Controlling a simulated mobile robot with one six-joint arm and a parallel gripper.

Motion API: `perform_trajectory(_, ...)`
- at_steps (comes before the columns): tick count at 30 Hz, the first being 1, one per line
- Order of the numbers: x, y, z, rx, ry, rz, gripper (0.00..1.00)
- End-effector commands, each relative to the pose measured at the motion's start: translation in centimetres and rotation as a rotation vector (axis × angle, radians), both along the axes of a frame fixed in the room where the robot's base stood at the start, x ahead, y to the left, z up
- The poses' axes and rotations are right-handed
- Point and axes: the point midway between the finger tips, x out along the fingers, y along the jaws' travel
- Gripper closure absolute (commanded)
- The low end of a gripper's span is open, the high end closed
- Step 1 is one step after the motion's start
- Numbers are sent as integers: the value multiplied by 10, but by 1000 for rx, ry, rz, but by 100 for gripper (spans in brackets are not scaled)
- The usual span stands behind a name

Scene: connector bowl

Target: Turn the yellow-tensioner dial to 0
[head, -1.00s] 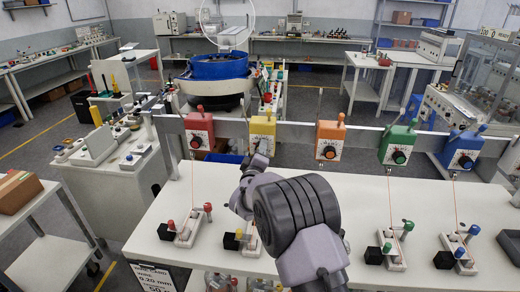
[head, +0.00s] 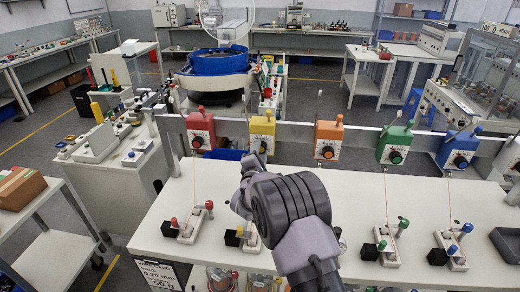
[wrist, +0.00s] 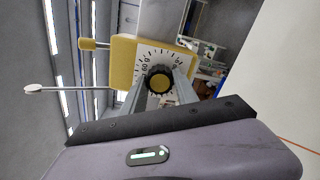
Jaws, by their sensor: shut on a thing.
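The yellow tensioner (head: 262,126) hangs on the grey rail above the white bench, second from the left. In the wrist view the yellow tensioner (wrist: 122,60) shows its white scale plate around a black dial with a yellow cap (wrist: 159,83). My gripper (wrist: 161,88) is at the dial, its two grey fingers closed on the knob's sides. Some scale numbers show, but I cannot tell which one the dial points at.
A red tensioner (head: 200,128) hangs to the left; orange (head: 328,139), green (head: 395,145) and blue (head: 460,150) ones hang to the right. Small clamp fixtures stand on the white bench (head: 345,200) below. A thin metal arm (wrist: 65,88) sticks out from the yellow tensioner.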

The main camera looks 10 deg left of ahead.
Motion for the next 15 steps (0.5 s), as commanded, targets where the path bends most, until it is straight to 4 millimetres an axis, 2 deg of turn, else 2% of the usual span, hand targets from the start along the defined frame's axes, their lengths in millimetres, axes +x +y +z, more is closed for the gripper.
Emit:
perform_trajectory(6, 0, 0, 0, -95, 5, 0, 100)
perform_trajectory(15, 0, 0, 0, -150, 6, 0, 100)
